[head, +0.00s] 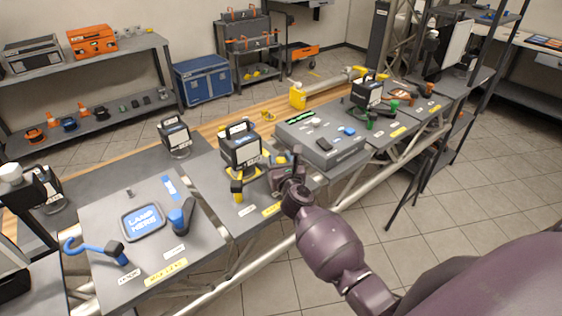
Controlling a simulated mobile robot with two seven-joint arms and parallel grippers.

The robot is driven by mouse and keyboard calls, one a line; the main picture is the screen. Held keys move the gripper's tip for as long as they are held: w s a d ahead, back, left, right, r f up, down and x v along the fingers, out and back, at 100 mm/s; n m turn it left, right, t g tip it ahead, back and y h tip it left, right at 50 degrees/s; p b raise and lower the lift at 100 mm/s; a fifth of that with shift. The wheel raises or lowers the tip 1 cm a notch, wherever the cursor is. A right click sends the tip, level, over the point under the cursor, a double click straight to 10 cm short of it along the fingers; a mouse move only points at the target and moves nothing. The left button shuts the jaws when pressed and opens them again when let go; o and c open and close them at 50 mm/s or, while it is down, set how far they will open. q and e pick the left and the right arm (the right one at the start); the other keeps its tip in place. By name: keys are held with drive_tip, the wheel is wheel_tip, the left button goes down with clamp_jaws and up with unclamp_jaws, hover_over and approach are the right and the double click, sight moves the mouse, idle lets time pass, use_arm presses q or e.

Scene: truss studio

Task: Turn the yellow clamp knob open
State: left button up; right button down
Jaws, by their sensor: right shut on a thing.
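My right gripper (274,166) reaches in from the lower right to the right side of a black lamp unit (240,150) on the middle grey panel. It is shut at a small yellow part (281,159), which looks like the yellow clamp knob. The gripper hides most of this part, so its turn angle cannot be told. My left gripper is not in view.
A grey case (320,150) stands close to the right of the gripper. Another black lamp unit (367,92) with green parts stands farther right. The tiled floor in front is clear.

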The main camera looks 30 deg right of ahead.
drive_tip(key=c, duration=0.7)
unclamp_jaws()
drive_tip(key=v, duration=1.1)
drive_tip(key=shift+p, duration=0.4)
drive_tip(key=shift+w, duration=0.1)
